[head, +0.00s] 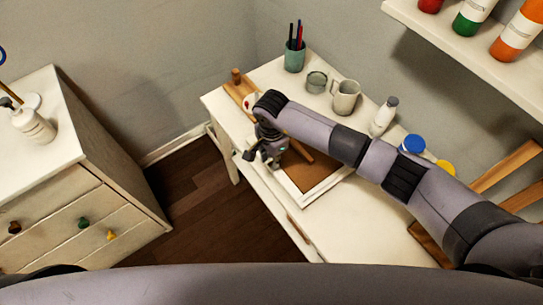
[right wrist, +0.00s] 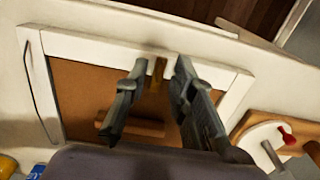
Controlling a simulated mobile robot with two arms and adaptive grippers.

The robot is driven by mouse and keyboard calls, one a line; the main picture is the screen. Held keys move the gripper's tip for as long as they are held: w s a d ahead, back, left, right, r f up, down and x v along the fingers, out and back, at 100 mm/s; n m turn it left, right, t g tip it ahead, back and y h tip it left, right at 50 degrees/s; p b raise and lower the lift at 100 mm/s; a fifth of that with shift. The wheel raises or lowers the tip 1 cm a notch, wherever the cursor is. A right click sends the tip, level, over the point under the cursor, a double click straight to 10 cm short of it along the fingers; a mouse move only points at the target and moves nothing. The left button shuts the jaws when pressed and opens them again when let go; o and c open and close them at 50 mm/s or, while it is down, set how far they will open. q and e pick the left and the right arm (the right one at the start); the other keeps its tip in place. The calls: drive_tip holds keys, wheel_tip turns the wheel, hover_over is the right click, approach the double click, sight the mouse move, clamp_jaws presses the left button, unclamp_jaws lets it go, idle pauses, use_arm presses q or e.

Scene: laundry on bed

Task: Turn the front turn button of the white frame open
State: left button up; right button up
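The white frame (head: 291,193) lies flat on the white table with its brown backing (head: 318,175) up. It also shows in the right wrist view (right wrist: 90,45). A small brown turn button (right wrist: 157,76) sits at the middle of the frame's rim there, pointing inward over the backing. My right gripper (head: 268,158) is over the frame's edge. In the right wrist view its two fingers (right wrist: 161,70) are apart, one on each side of the turn button; I cannot tell whether they touch it. My left gripper is not in view.
A wooden bar (right wrist: 130,127) lies across the backing. A wooden board with a white disc (right wrist: 262,140) is beside the frame. A mug (head: 345,97), glass (head: 316,82), pen cup (head: 294,58) and white bottle (head: 384,117) stand behind. A drawer cabinet (head: 60,215) is at left.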

drive_tip(key=c, duration=0.5)
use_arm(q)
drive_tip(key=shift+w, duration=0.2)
use_arm(e)
clamp_jaws()
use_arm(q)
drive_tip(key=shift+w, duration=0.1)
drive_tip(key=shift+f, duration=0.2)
use_arm(e)
drive_tip(key=m+b, duration=0.2)
drive_tip(key=m, duration=0.1)
drive_tip(key=shift+f, duration=0.15)
drive_tip(key=m+b, duration=0.2)
drive_tip(key=m, duration=0.2)
drive_tip(key=shift+m, duration=0.3)
drive_tip(key=m+b, duration=0.3)
drive_tip(key=m, duration=0.2)
use_arm(q)
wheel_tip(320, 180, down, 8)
drive_tip(key=b, duration=0.1)
use_arm(e)
drive_tip(key=m, duration=0.5)
drive_tip(key=shift+m, duration=0.3)
